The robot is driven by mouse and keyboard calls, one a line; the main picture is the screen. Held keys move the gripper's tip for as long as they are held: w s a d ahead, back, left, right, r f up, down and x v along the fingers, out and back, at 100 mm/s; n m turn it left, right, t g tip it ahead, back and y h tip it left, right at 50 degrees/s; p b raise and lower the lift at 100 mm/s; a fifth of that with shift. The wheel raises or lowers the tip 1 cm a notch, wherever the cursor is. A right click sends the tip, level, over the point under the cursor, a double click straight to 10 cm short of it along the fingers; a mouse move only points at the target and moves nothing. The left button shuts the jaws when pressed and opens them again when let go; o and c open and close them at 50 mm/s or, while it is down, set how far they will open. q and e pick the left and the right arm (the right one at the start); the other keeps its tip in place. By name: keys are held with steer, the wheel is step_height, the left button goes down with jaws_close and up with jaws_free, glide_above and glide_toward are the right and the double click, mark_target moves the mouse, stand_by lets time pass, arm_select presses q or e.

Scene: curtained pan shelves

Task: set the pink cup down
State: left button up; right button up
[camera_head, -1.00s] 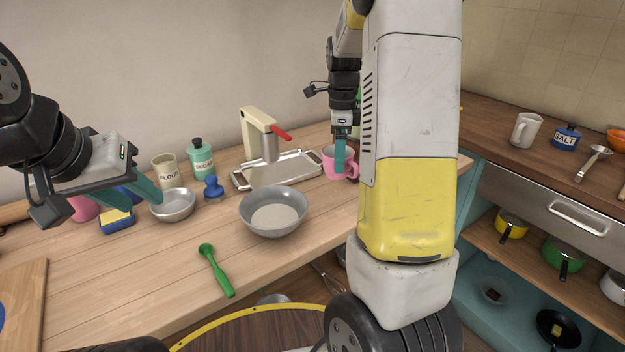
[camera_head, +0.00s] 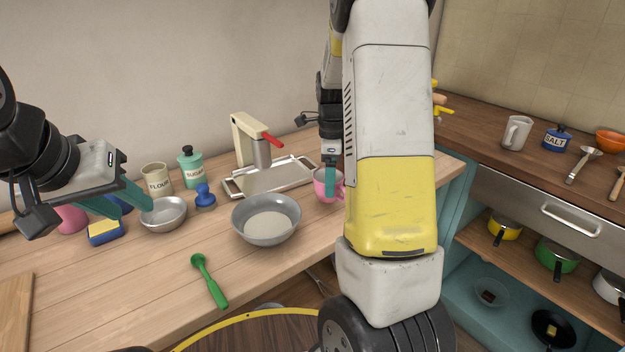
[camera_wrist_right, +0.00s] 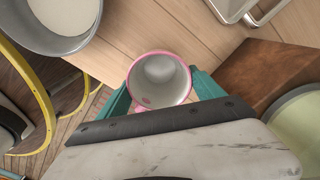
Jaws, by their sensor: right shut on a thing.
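The pink cup (camera_head: 321,187) is upright near the right end of the wooden counter, just right of the metal tray. My right gripper (camera_head: 331,178) points down and is shut on the cup. In the right wrist view the pink rim and pale inside of the cup (camera_wrist_right: 160,80) show between the teal fingers. My own arm hides part of the cup's right side in the head view. I cannot tell whether its base touches the counter. My left gripper (camera_head: 120,200) is open and empty above the counter at the left, by the sponge.
A grey bowl (camera_head: 266,218) stands left of the cup. The metal tray (camera_head: 300,178) with a press (camera_head: 254,142) is behind it. A small metal bowl (camera_head: 163,213), blue stamp (camera_head: 205,197) and green spoon (camera_head: 209,281) lie further left. A second counter (camera_head: 480,140) is at the right.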

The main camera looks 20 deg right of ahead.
steer(key=shift+f, duration=1.65)
steer(key=shift+f, duration=0.15)
steer(key=shift+f, duration=0.1)
steer(key=o, duration=1.6)
